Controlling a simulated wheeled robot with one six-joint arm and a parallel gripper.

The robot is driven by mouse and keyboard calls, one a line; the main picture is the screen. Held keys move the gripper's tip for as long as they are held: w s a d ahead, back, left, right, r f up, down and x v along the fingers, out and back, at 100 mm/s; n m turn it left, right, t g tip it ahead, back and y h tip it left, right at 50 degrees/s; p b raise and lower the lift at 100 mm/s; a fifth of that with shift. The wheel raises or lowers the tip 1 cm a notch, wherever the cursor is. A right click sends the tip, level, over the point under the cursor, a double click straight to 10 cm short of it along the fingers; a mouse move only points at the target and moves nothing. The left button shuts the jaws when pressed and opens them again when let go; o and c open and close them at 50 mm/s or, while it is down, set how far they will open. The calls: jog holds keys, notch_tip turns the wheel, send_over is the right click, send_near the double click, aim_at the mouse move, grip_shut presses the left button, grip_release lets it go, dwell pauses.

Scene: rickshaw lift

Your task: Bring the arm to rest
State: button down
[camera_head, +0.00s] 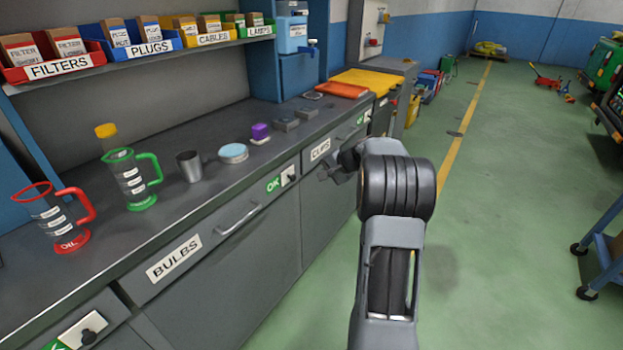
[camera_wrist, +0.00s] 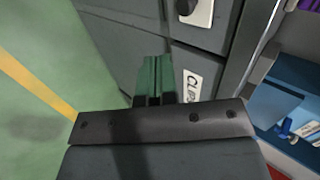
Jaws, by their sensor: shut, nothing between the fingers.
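My arm rises at the lower right of the head view and bends toward the bench front. My gripper (camera_head: 338,167) is at its end, in front of the drawer labelled CLIPS (camera_head: 330,147). In the wrist view my gripper (camera_wrist: 154,80) shows with its fingers together and nothing between them. Part of the CLIPS label (camera_wrist: 187,88) shows just beyond the fingers. The head view shows the gripper partly behind my wrist, so I cannot tell its exact distance from the drawer front.
The grey bench (camera_head: 110,228) runs along the left. It carries a red jug (camera_head: 60,215), a green jug (camera_head: 132,180), a metal cup (camera_head: 189,166) and a round tin (camera_head: 233,153). The BULBS drawer (camera_head: 215,235) looks closed. Green floor (camera_head: 500,220) is clear to the right, before a blue cart (camera_head: 605,250).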

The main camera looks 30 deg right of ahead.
jog(key=shift+v, duration=2.25)
